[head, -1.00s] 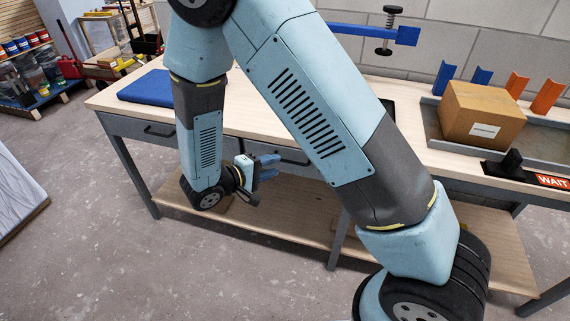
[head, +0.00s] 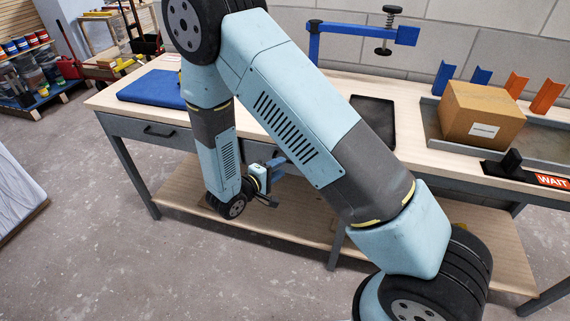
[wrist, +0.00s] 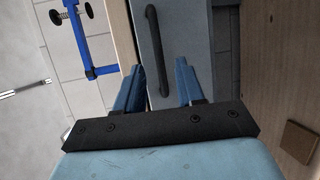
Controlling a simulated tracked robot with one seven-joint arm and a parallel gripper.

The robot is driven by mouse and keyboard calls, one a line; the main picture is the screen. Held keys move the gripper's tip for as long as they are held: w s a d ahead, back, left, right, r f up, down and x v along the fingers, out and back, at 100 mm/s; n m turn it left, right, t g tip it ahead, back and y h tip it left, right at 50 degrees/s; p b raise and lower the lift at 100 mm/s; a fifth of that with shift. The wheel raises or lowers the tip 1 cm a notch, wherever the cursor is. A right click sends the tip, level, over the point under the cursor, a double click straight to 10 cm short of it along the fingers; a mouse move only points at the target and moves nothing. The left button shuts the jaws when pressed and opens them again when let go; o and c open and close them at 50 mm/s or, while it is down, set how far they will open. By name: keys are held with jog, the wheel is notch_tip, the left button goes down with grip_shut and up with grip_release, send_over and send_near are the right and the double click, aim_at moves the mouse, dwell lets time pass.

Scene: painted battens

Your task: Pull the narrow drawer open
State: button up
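The grey drawer front (wrist: 185,35) fills the upper middle of the wrist view, with its dark bar handle (wrist: 153,45) running lengthwise. My gripper (wrist: 158,68) is open, with one blue finger on each side of the handle's lower end in the picture. I cannot tell whether the handle lies between the fingers in depth. In the head view my gripper (head: 279,164) is in front of the bench, at the second drawer front, whose handle is hidden by my arm. Another drawer (head: 135,129) with a dark handle (head: 158,131) is at the left and looks shut.
The wooden bench top (head: 350,85) carries a blue mat (head: 152,88), a black tray (head: 374,120), a blue clamp stand (head: 350,28) and a cardboard box (head: 482,114). A wooden lower shelf (head: 290,226) lies below. The floor in front at the left is clear.

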aim_at(288, 162)
jog(key=shift+x, duration=2.25)
jog(key=shift+c, duration=0.4)
grip_shut()
